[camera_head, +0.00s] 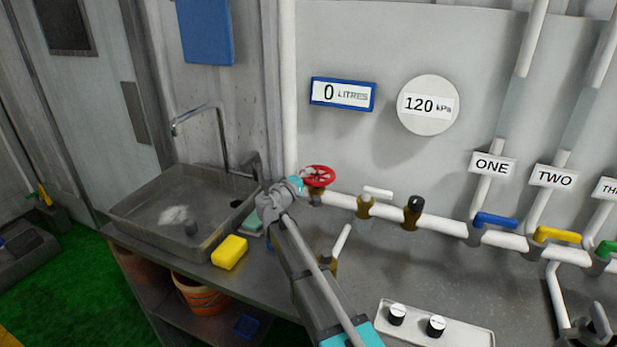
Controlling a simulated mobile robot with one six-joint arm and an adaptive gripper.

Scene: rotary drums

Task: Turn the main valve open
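A red round handwheel (319,176), which looks like the main valve, sits on the white pipe near the left end of the grey wall panel. My arm reaches up from the bottom of the picture. Its end, with my gripper (301,184), is right at the left side of the red wheel. The fingers are small and largely hidden by the wrist, so I cannot tell whether they touch the wheel or are open or shut.
A sink (185,212) and a yellow sponge (229,252) are left of my arm. Right along the pipe are brass fittings, a blue lever (495,221) and a yellow lever (557,235). A display (342,94) reads 0 litres; a gauge (428,105) reads 120 kPa. A two-knob panel (462,332) is in front.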

